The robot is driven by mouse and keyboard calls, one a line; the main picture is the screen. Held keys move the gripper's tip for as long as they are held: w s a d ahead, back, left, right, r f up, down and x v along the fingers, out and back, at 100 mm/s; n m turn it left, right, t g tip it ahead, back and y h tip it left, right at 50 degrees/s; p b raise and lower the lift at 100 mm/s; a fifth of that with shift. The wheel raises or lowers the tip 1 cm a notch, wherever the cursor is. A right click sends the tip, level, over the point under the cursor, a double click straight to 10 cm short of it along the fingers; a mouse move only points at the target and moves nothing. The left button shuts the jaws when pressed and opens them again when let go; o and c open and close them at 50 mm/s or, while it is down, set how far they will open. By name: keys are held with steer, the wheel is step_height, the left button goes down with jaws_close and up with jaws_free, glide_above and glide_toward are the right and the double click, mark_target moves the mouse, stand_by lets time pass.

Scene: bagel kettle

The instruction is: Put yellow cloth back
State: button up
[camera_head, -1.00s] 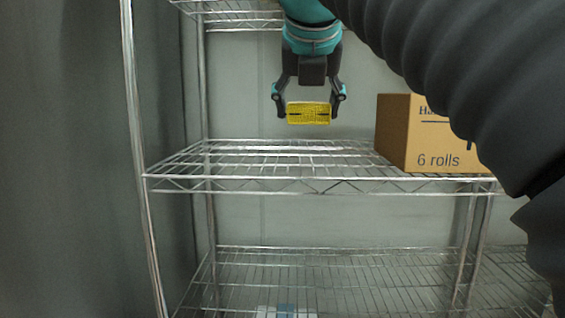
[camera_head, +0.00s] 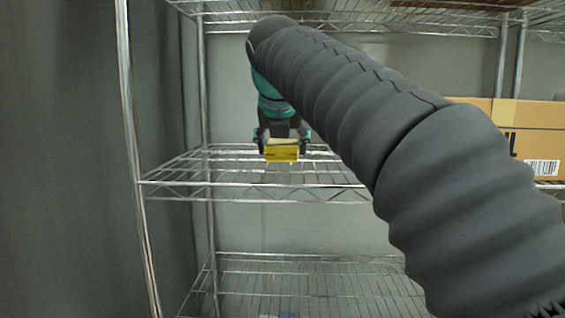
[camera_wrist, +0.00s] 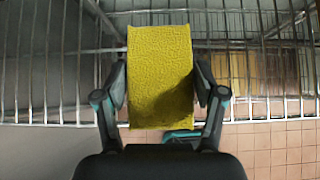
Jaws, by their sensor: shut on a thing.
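The yellow cloth (camera_head: 282,151) is a small folded block. It also fills the middle of the wrist view (camera_wrist: 160,75), gripped from both sides. My gripper (camera_head: 282,143) is shut on it. The gripper points down at the middle wire shelf (camera_head: 180,180), in its left part. In the wrist view, my gripper (camera_wrist: 161,85) shows a finger on each side of the cloth, with shelf wires behind it. I cannot tell whether the cloth touches the shelf.
A cardboard box (camera_head: 530,135) stands to the right on the middle shelf, partly behind my arm. An upper wire shelf (camera_head: 400,22) is above and a lower one (camera_head: 250,285) below. A metal post (camera_head: 137,180) stands at the left. The middle shelf's left part looks clear.

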mark_target(283, 176)
steer(key=shift+f+b, duration=0.45)
steer(key=shift+f, duration=1.3)
steer(key=shift+f, duration=0.15)
steer(key=o, duration=1.2)
steer(key=shift+s+r, duration=0.2)
steer(key=shift+r, duration=0.2)
steer(key=p+v, duration=0.1)
steer(key=v, duration=1)
steer(key=shift+s+r, duration=0.1)
steer(key=shift+s, duration=0.1)
steer(key=shift+d, duration=0.1)
